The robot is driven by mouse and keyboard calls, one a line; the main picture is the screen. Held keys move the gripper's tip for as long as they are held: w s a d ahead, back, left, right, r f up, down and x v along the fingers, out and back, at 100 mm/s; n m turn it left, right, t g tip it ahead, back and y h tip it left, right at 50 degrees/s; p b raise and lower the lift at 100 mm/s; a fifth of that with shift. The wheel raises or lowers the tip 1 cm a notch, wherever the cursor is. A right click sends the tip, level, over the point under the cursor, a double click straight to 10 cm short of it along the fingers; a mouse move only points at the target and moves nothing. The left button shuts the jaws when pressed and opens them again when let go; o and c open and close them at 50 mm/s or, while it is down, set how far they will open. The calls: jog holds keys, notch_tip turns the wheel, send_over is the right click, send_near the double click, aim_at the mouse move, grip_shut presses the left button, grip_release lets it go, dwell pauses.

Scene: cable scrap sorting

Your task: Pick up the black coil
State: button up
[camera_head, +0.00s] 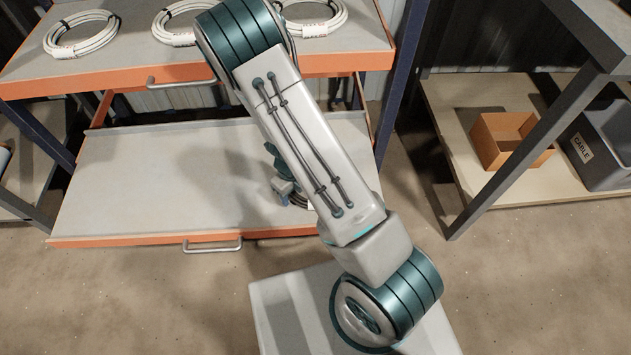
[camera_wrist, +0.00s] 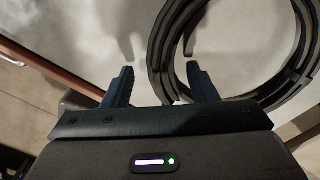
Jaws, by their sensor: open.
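The black coil (camera_wrist: 162,55) lies on a pale grey drawer surface in the wrist view, filling the upper right, with part of it cut off by the frame edge. My gripper (camera_wrist: 160,70) is open, with one dark finger on each side of the coil's left band. The band shows between the fingertips, and the right finger is inside the ring. I cannot tell whether either finger touches it. In the head view my arm hides most of the coil, and my gripper (camera_head: 284,188) shows only in part above the lower pulled-out drawer (camera_head: 150,185).
Several white coils, one of them at the left (camera_head: 80,34), lie on the upper orange-edged drawer (camera_head: 345,30), which overhangs the back of the lower one. At right, a shelf (camera_head: 450,100) holds an orange box (camera_head: 510,140) and a grey bin (camera_head: 600,150) labelled CABLE. The lower drawer's left side is clear.

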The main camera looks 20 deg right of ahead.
jog(key=shift+f, duration=0.8)
jog(key=shift+r, duration=0.1)
grip_shut()
jog(key=shift+r, duration=0.1)
